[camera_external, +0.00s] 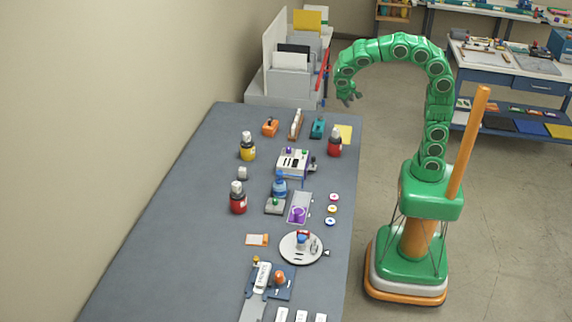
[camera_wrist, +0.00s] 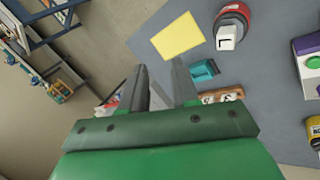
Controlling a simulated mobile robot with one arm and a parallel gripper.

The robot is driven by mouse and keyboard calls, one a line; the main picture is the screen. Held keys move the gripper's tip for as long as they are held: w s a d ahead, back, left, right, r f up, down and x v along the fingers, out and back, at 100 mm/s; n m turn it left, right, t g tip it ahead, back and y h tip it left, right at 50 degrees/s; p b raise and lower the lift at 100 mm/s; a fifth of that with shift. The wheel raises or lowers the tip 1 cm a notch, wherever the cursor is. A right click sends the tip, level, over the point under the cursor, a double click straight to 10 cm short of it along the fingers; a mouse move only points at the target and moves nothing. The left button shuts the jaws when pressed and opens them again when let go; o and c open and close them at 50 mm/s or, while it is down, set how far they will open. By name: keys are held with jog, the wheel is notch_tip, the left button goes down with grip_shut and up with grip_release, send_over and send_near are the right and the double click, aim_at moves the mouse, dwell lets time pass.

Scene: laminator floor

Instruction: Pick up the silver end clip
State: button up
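My gripper (camera_external: 348,98) hangs from the arched green arm at the far end of the table, high above its right edge. In the wrist view the two fingers (camera_wrist: 160,78) stand apart with nothing seen held between them. A small silver piece (camera_external: 314,246), which may be the silver end clip, is on the round white plate (camera_external: 290,256) near the front right of the table, far from my gripper. It is too small to make out clearly. A red and blue part (camera_external: 302,239) stands beside it. The wrist view does not show the clip.
The grey table (camera_external: 180,220) has a bare left side. Red bottles (camera_external: 238,203) (camera_external: 334,146), a yellow bottle (camera_external: 247,151), a blue bottle (camera_external: 280,187) and a white button box (camera_external: 293,163) stand on it. A teal tool (camera_wrist: 203,72) and yellow sheet (camera_wrist: 178,37) lie near my gripper.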

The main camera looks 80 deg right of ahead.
aim_at(314, 245)
jog(key=s+a+f+n+y, duration=0.2)
jog(key=s+a, duration=0.3)
jog(key=s, duration=0.2)
jog(key=s+a+f+n+y, duration=0.2)
jog(key=s+a+y, duration=0.1)
jog(key=s+a, duration=0.4)
jog(key=a+f+n+y, duration=0.1)
jog(key=a+y, duration=0.5)
jog(key=a, duration=1.3)
jog(key=w+a+f+m+y, duration=0.1)
jog(key=w+a+m+y, duration=0.35)
jog(key=a, duration=0.65)
jog(key=w+a+f+m+y, duration=0.1)
jog(key=w+a+m+y, duration=0.2)
jog(key=w+a, duration=0.5)
jog(key=w+a+f+m, duration=0.2)
jog(key=a+f+m, duration=0.1)
jog(key=f, duration=0.2)
jog(key=w+a+f+m+t, duration=0.1)
jog(key=w+a+f+m, duration=0.1)
jog(key=f, duration=0.3)
jog(key=w+a+f+m+t, duration=0.1)
jog(key=w+a+f+m, duration=0.1)
jog(key=a+f+m, duration=0.2)
jog(key=shift+w+f+m+y, duration=0.3)
jog(key=shift+f+m+y, duration=0.05)
jog(key=shift+f, duration=0.1)
jog(key=shift+w+x, duration=0.2)
jog(key=shift+x, duration=3.7)
